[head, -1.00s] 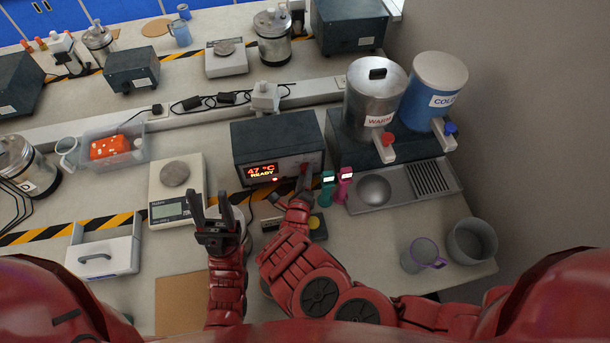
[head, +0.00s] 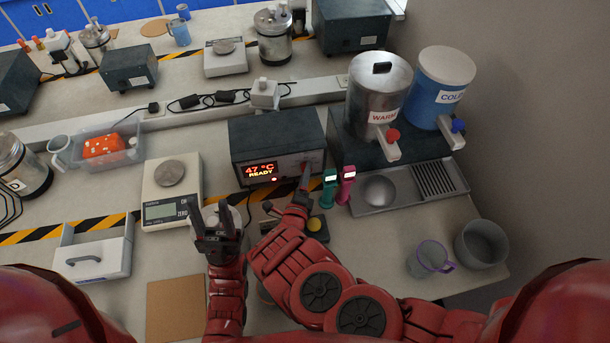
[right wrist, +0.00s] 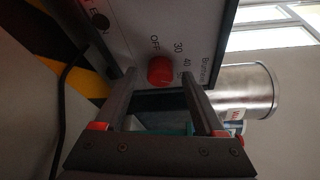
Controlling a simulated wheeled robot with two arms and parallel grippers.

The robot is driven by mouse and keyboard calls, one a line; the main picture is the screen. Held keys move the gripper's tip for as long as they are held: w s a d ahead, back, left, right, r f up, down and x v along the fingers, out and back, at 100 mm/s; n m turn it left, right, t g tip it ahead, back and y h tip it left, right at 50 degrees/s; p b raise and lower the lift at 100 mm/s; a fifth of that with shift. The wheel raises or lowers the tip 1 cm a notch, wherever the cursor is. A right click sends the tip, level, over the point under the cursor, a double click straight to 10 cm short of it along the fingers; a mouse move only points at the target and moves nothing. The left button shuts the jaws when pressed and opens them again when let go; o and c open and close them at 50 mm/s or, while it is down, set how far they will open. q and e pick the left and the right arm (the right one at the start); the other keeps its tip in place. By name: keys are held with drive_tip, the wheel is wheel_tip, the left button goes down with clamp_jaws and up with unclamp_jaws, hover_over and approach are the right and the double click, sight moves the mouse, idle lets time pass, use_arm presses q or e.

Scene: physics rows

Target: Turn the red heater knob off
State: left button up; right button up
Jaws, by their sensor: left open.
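The heater (head: 290,140) is a dark box with a light front panel and a lit display reading 47 °C READY. Its red knob (right wrist: 160,70) shows in the right wrist view, beside the printed marks OFF, 30 and 40. My right gripper (right wrist: 158,78) is open, with one finger on each side of the knob in that view. I cannot tell whether the fingers touch it. My left gripper (head: 212,215) is open and empty above the bench.
Green (head: 328,188) and pink (head: 347,185) objects stand close right of my right gripper. Beyond are a sink tray (head: 400,205) and the warm (head: 378,95) and cold (head: 440,85) tanks. A scale (head: 172,190) stands left of the heater.

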drive_tip(key=r+p, duration=0.3)
drive_tip(key=r, duration=0.1)
drive_tip(key=shift+s+a+r+p, duration=0.15)
drive_tip(key=shift+a+r+p, duration=0.05)
drive_tip(key=shift+r+p, duration=0.15)
drive_tip(key=d+f+p+v, duration=0.1)
drive_tip(key=d+p+v, duration=0.2)
drive_tip(key=v, duration=1.2)
drive_tip(key=shift+s+d+p, duration=0.2)
drive_tip(key=shift+s+p, duration=0.3)
drive_tip(key=shift+p, duration=0.05)
drive_tip(key=shift+s, duration=0.1)
